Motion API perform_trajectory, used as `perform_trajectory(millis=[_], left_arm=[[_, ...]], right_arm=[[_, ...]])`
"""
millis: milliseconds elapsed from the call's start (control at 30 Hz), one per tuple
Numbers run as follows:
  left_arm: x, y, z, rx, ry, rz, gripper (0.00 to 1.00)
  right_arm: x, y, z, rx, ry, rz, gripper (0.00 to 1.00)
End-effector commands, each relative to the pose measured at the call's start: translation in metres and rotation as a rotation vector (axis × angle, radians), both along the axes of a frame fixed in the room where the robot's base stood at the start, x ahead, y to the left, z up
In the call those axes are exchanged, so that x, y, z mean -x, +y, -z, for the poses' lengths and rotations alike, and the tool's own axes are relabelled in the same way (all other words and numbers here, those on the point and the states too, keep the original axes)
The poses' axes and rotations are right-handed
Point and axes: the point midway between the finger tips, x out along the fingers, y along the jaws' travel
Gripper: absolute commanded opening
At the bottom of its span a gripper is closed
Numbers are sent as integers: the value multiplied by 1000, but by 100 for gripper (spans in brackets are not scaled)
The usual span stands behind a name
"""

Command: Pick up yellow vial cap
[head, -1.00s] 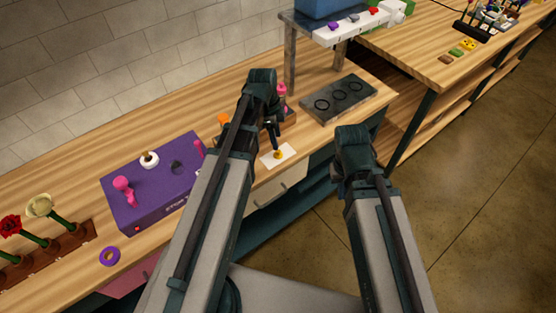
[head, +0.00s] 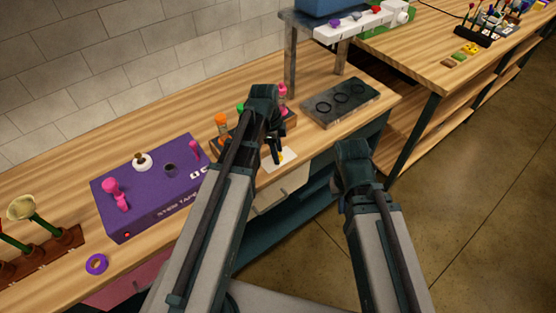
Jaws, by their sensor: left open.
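The yellow vial cap (head: 281,156) lies on a small white card (head: 289,161) near the front edge of the workbench. It is mostly hidden behind the fingers of my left gripper (head: 275,158). My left gripper points down at the cap with its jaws open, its fingertips close to the card. I cannot tell whether the fingers touch the cap. My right gripper (head: 336,183) hangs in front of the bench, away from the cap, and its jaws are mostly hidden by its own wrist.
A rack with an orange-capped vial (head: 221,122) and a pink-topped one (head: 283,92) stands just behind my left wrist. A purple stem tape box (head: 140,205) is to the left, with a purple ring (head: 96,264) before it. A dark tray (head: 345,112) lies right of the card.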

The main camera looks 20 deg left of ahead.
Motion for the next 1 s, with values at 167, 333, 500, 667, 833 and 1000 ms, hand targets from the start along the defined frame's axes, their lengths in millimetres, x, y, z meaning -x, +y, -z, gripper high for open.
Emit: perform_trajectory(millis=[167,333,500,667,833,1000], left_arm=[[0,0,-1,0,0,0,36],[0,0,-1,0,0,0,6],[0,0,-1,0,0,0,0],[0,0,-1,0,0,0,0],[0,-1,-4,0,0,0,0],[0,-10,-21,0,0,-1,0]], right_arm=[[0,0,-1,0,0,0,0],[0,0,-1,0,0,0,0],[0,0,-1,0,0,0,0],[0,0,-1,0,0,0,0],[0,0,-4,0,0,0,0],[0,0,-21,0,0,0,0]])
